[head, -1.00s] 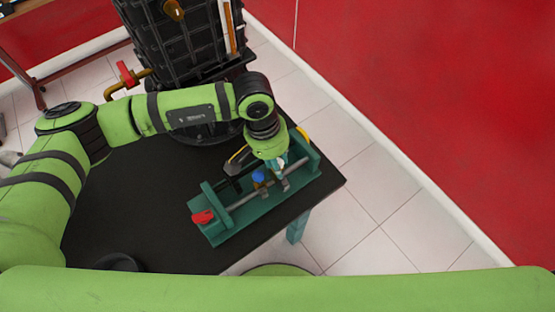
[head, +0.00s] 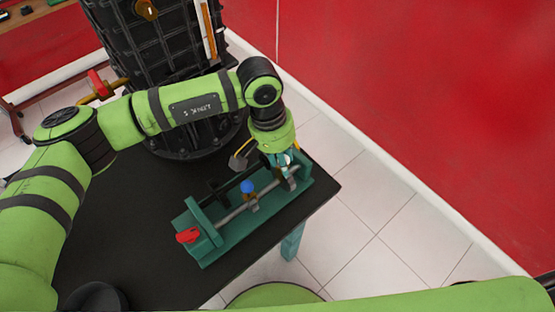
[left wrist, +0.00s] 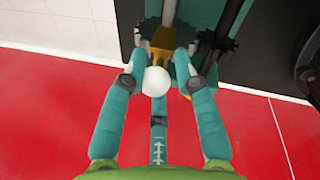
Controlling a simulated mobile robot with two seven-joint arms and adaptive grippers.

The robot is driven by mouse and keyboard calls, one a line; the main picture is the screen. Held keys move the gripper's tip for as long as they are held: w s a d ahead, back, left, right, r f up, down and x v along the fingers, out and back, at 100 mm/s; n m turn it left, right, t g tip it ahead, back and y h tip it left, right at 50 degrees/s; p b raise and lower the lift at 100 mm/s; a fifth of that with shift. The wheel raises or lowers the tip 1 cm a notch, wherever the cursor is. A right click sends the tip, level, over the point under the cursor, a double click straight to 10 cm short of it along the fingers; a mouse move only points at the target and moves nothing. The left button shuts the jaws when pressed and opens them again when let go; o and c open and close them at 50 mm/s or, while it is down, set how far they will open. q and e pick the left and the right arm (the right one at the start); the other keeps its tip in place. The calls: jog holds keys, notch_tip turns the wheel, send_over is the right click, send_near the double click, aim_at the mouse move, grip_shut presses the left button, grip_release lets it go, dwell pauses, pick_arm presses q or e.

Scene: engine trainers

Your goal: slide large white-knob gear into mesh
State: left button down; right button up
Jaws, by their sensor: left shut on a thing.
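The green gear trainer (head: 205,245) stands on the black table, with a grey shaft (head: 231,214) along it. My left gripper (head: 287,172) is over its far right end. In the left wrist view, the left gripper (left wrist: 160,62) is shut around a yellow fork (left wrist: 162,40) topped by the white knob (left wrist: 156,81). A dark toothed gear (left wrist: 147,32) sits at the fork, partly hidden by the fork and fingers. A second dark gear (left wrist: 214,46) lies close to its right. I cannot tell whether their teeth engage. My right gripper is not in view.
A blue knob (head: 247,186) stands farther left on the shaft, and a red handle (head: 188,236) is at the near end. A large black engine housing (head: 160,50) rises behind. Bare table (head: 120,215) lies to the left; the table edge is close on the right.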

pick_arm(q)
jog(key=c, duration=1.1)
grip_release()
jog(key=shift+s+d+r, duration=0.15)
jog(key=shift+s+d, duration=0.05)
jog(key=shift+d, duration=0.2)
jog(key=shift+o, duration=0.4)
jog(key=shift+d, duration=0.25)
jog(key=shift+w+a, duration=0.15)
jog(key=shift+a, duration=0.15)
notch_tip(320, 180, up, 12)
jog(key=a, duration=0.2)
jog(key=shift+w, duration=0.4)
jog(key=shift+f, duration=0.2)
